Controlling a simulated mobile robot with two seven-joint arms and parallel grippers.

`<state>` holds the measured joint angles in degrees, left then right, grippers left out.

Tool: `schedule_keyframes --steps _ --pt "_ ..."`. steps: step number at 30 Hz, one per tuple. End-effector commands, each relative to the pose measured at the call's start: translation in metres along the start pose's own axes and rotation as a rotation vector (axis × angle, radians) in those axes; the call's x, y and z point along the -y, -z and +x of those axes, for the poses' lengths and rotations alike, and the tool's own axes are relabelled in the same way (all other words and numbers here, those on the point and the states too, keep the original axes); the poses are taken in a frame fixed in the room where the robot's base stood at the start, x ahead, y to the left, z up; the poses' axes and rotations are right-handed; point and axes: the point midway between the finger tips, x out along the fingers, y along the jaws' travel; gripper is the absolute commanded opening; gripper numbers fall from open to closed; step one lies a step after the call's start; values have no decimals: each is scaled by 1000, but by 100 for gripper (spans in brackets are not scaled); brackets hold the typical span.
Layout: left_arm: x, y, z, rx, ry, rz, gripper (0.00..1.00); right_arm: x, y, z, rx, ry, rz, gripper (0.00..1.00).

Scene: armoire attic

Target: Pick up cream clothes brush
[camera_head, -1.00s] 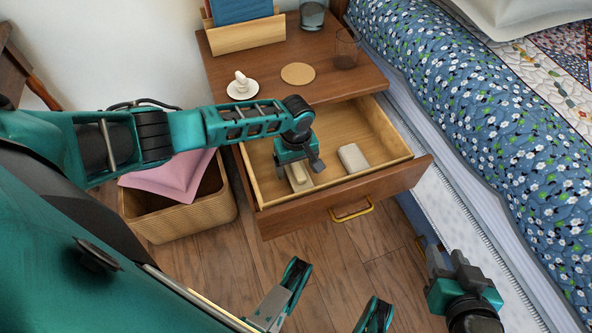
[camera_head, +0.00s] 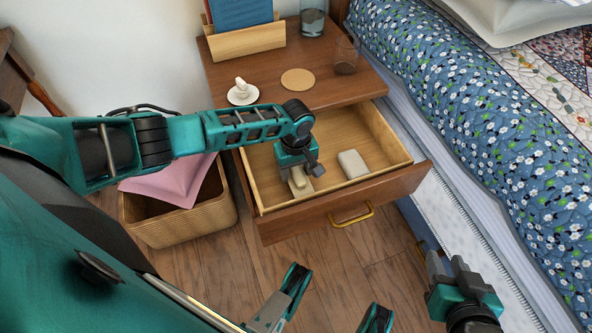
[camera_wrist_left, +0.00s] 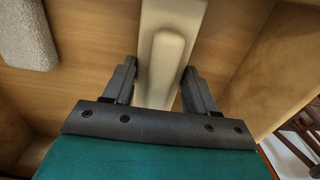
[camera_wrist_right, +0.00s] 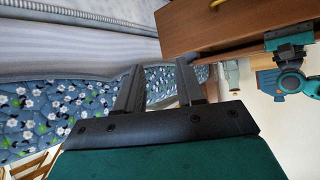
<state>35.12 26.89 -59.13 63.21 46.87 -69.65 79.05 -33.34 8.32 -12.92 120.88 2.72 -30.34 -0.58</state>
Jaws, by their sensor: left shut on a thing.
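The cream clothes brush (camera_head: 300,185) lies in the left front part of the open drawer (camera_head: 345,201). In the left wrist view the brush (camera_wrist_left: 168,50) has a long pale body with a raised, rounded handle. My left gripper (camera_head: 301,174) reaches down into the drawer from above. Its fingers (camera_wrist_left: 158,85) stand on either side of the brush handle and are shut on it. I cannot tell whether the brush is off the drawer floor. My right gripper (camera_head: 446,260) is empty, low beside the bed; its fingers (camera_wrist_right: 160,90) are apart.
A pale grey block (camera_head: 353,164) lies in the drawer right of the brush. The nightstand top (camera_head: 270,92) holds a cup on a saucer, a coaster, glasses and a book holder. A wicker basket (camera_head: 185,226) with a pink cloth is left; the bed (camera_head: 480,110) is right.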

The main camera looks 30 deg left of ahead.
Motion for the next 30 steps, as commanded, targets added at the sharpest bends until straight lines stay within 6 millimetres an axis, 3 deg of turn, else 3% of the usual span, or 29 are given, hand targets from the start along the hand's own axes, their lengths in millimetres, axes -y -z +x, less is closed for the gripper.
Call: schedule_keyframes --steps 8,15,21,30 --pt "-1 0 -50 0 -4 0 22 -3 20 -13 -15 -13 -3 38" --pt "0 0 -116 -2 -4 1 22 -6 31 -28 3 -19 -12 38" --pt "-1 0 -160 -1 -3 1 22 -6 46 -38 0 -18 -12 38" --pt "0 0 -192 -1 -3 0 22 -4 55 -43 0 -18 -8 38"
